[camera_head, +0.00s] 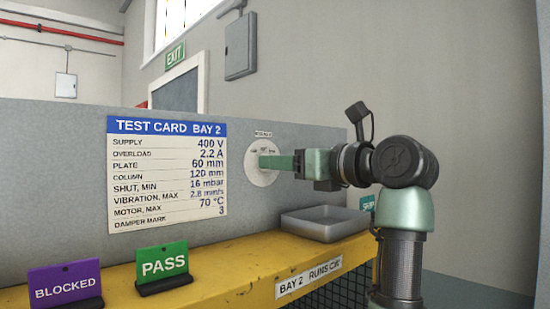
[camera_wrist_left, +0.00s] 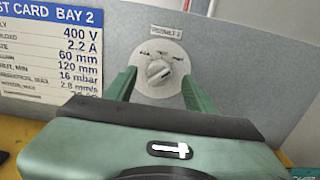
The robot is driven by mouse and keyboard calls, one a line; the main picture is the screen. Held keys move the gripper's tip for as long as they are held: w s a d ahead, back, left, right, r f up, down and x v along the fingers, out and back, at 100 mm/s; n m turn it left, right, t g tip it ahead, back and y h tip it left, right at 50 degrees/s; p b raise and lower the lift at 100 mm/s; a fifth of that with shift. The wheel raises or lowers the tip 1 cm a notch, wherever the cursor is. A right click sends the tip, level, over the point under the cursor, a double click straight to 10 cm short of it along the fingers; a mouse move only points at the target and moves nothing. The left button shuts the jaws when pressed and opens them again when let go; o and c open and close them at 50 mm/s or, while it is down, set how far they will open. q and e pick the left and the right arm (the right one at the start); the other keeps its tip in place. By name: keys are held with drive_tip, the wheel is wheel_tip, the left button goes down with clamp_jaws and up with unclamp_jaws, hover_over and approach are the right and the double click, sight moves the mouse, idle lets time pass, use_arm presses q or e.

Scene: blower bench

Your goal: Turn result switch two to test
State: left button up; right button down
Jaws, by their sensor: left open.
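Result switch two is a white round dial plate (camera_wrist_left: 172,52) with a small grey knob (camera_wrist_left: 158,72) on the upright grey panel, under a "RESULT 2" label (camera_wrist_left: 165,31). Small position words sit above the knob, too blurred to read surely. The knob's exact setting is hard to tell. In the head view the plate (camera_head: 260,180) shows partly behind my left gripper (camera_head: 264,161). My left gripper is open, its green fingers pointing at the panel. In the wrist view the fingers (camera_wrist_left: 159,80) stand on either side of the knob, apart from it. My right gripper is not in view.
A test card (camera_head: 167,175) is on the panel left of the switch. Below, a yellow bench (camera_head: 235,278) holds a grey tray (camera_head: 325,222), a green PASS sign (camera_head: 162,264) and a purple BLOCKED sign (camera_head: 65,287). A green sign (camera_head: 367,203) stands partly hidden behind my arm.

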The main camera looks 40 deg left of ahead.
use_arm(q)
drive_tip(key=a, duration=0.2)
drive_tip(key=shift+w+a, duration=0.1)
drive_tip(key=shift+a, duration=0.2)
clamp_jaws()
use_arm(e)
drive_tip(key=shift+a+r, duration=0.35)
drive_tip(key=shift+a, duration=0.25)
use_arm(q)
drive_tip(key=shift+n, duration=0.3)
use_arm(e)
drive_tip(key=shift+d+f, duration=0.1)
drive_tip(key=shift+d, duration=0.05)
use_arm(q)
drive_tip(key=n+b, duration=0.1)
drive_tip(key=n, duration=0.7)
drive_tip(key=shift+f, duration=0.1)
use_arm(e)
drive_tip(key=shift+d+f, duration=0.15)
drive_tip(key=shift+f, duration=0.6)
